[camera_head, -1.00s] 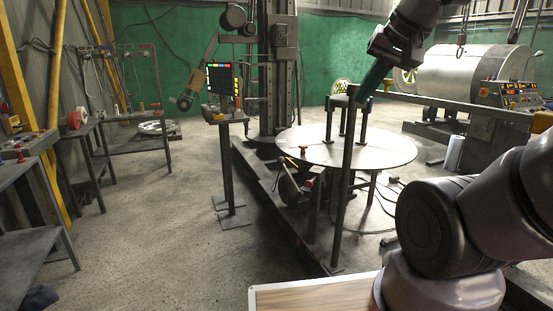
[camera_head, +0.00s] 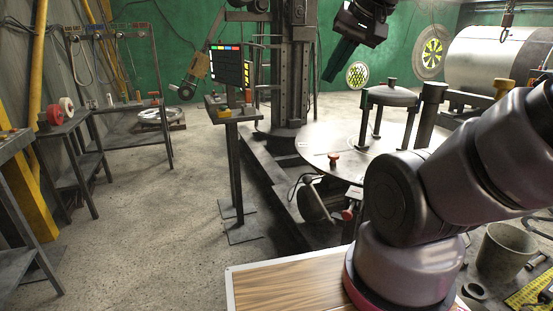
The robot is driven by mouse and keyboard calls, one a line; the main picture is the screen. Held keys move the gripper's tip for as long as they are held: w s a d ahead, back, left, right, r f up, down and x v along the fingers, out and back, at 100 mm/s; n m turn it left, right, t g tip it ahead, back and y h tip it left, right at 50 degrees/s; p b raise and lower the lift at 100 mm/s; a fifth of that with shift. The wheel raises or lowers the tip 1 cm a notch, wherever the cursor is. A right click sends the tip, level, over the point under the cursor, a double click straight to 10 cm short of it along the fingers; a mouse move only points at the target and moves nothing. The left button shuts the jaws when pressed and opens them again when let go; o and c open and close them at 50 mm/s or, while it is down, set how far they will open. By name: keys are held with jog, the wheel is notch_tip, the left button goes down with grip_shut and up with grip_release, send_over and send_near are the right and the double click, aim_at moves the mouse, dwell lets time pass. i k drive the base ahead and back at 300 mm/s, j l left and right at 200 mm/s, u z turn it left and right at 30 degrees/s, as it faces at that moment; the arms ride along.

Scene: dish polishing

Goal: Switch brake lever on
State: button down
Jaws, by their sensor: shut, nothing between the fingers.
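A small lever with a red knob (camera_head: 347,214) sticks up below the table's front edge, beside a dark motor-like part. I cannot tell for certain which of these is the brake lever. My gripper appears apart from both.
A control panel (camera_head: 229,68) stands on a pedestal left of a tall dark column (camera_head: 291,65). Posts and a raised disc (camera_head: 391,96) stand on the round table. A wooden board (camera_head: 283,286) is in front, a grey bucket (camera_head: 505,250) at right.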

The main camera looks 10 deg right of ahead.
aim_at(306, 179)
jog(key=i+u, duration=0.1)
jog(key=i, duration=0.35)
jog(key=i+l, duration=0.15)
jog(key=i, duration=0.3)
jog(key=i+u, duration=0.05)
